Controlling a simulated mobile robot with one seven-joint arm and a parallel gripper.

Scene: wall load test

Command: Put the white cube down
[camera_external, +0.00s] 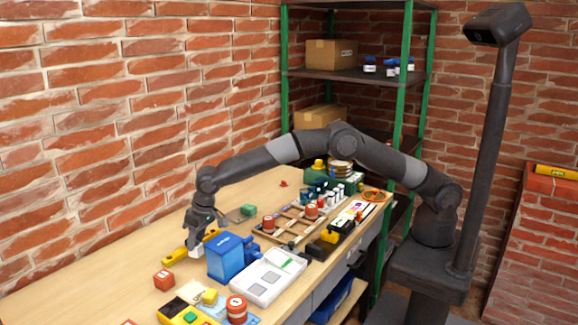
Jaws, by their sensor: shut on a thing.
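My gripper (193,250) points down over the wooden workbench (80,258), close to the left side of a blue box (228,258). It is shut on a small white thing (194,240), which I take to be the white cube. The cube is mostly hidden by the fingers, and I cannot tell whether it touches the bench.
A yellow tool (175,256) lies just left of my gripper. A red cube (164,280) is in front, and a white case (268,277) lies right of the blue box. The bench's left part is largely clear, beside the brick wall (90,130).

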